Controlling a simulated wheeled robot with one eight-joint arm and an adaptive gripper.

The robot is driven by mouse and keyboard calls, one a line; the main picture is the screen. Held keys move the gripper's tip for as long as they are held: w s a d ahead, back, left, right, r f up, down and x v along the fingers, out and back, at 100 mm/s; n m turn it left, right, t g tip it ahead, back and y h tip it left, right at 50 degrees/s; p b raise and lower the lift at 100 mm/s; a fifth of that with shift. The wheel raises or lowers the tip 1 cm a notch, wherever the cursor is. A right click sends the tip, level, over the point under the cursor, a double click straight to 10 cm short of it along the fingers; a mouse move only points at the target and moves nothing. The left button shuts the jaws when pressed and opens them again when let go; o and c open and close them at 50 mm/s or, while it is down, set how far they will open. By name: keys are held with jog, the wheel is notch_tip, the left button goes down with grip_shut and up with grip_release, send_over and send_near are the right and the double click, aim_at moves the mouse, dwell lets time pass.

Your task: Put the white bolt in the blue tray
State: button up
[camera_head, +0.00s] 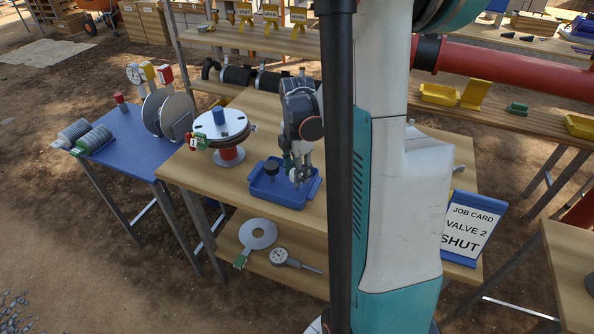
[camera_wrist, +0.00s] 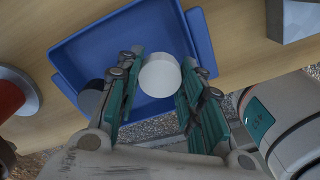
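The white bolt shows as a pale round end (camera_wrist: 160,76) between my two fingertips in the wrist view. My gripper (camera_wrist: 159,82) appears shut on it, with one finger against each side. The blue tray (camera_wrist: 77,50) lies beneath. In the head view my gripper (camera_head: 298,172) points down over the right part of the blue tray (camera_head: 290,199), which sits on the wooden table. Whether the bolt touches the tray floor is not clear. A dark grey cylinder (camera_wrist: 91,100) stands in the tray left of my fingers, also visible in the head view (camera_head: 271,166).
A flanged assembly with a red post (camera_head: 229,154) stands left of the tray. A blue bench (camera_head: 130,150) with discs is farther left. A job card (camera_head: 467,228) reading "VALVE 2 SHUT" stands at the right.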

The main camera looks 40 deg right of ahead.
jog(key=o, duration=0.4)
jog(key=shift+c, duration=0.2)
notch_tip(320, 180, up, 12)
jog(key=p, duration=0.4)
jog(key=shift+r, duration=0.15)
